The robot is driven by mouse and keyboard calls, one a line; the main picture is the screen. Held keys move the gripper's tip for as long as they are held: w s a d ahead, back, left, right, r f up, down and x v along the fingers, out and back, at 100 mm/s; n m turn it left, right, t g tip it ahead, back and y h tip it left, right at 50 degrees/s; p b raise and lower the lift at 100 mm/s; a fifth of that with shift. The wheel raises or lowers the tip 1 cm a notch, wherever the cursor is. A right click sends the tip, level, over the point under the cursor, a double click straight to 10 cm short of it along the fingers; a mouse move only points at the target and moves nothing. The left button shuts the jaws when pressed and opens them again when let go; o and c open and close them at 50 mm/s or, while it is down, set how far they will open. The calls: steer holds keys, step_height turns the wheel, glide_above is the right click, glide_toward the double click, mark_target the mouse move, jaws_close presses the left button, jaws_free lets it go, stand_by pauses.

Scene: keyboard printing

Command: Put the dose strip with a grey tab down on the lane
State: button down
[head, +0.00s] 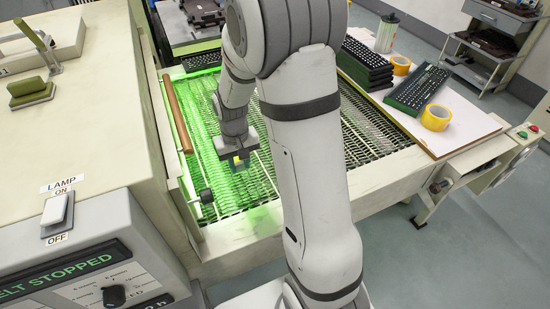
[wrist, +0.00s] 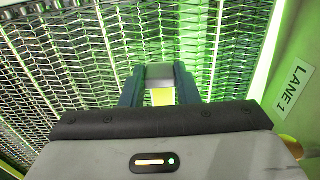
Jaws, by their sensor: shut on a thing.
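The dose strip shows in the wrist view as a grey tab (wrist: 160,72) with a yellow part (wrist: 162,97) below it. My gripper (wrist: 159,76) is shut on it, with a dark blue finger on each side. In the head view my gripper (head: 240,162) hangs over the green-lit left side of the wire mesh belt (head: 262,190). I cannot tell the gap between strip and mesh. In the wrist view the mesh (wrist: 70,60) lies beyond the fingertips, and a "LANE 1" label (wrist: 294,87) is on the pale rail at the right.
A brown bar (head: 177,115) runs along the belt's left side, with a black knob (head: 206,196) near its front. At the right, a board (head: 455,125) holds keyboards (head: 417,88) and yellow tape rolls (head: 436,117). The panel display (head: 65,270) shows "STOPPED". My arm hides part of the belt.

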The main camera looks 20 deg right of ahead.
mark_target(244, 190)
step_height(244, 190, down, 9)
steer(key=shift+d+r, duration=0.1)
stand_by(0.3)
steer(key=shift+f, duration=0.2)
steer(key=c, duration=1.1)
jaws_free()
steer(key=shift+r, duration=0.1)
